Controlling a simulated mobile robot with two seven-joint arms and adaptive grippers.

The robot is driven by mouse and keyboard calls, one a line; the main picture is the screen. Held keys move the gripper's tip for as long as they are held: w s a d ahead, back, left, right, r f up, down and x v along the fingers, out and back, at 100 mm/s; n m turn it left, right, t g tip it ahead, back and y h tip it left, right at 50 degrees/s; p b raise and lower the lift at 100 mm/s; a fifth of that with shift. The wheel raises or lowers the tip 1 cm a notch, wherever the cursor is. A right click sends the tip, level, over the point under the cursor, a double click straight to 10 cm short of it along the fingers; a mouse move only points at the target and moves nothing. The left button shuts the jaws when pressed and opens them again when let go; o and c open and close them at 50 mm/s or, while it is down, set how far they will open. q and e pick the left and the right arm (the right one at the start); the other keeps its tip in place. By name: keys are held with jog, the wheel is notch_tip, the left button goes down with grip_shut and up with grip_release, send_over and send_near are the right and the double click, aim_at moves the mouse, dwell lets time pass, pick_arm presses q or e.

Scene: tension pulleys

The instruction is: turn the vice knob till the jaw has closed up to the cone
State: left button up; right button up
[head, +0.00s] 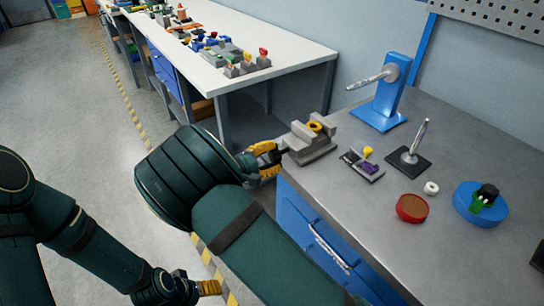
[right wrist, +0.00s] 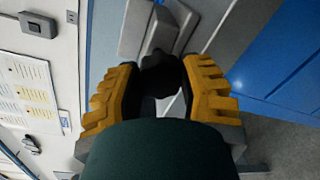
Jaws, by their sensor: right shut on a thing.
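The grey vice (head: 312,150) stands at the near left corner of the grey bench. A yellow piece with a dark centre, apparently the cone (head: 315,127), sits between its jaws; the exact gap to the jaw cannot be read. My right gripper (head: 270,158) is at the vice's left end, its yellow fingers shut around the dark knob (right wrist: 163,72). In the right wrist view the fingers lie on both sides of the knob, with the grey vice (right wrist: 137,28) beyond. My left gripper (head: 208,288) hangs low over the floor, away from the bench; its finger opening is unclear.
Right of the vice are a small tray with purple and yellow parts (head: 362,165), a dark stand with a rod (head: 410,160), a blue stand (head: 382,110), a red round dish (head: 411,208), a white ring (head: 431,188) and a blue disc (head: 465,205). A white table (head: 290,50) stands behind.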

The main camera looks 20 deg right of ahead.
dwell(0.3)
jog(key=o, duration=1.2)
jog(key=v, duration=1.2)
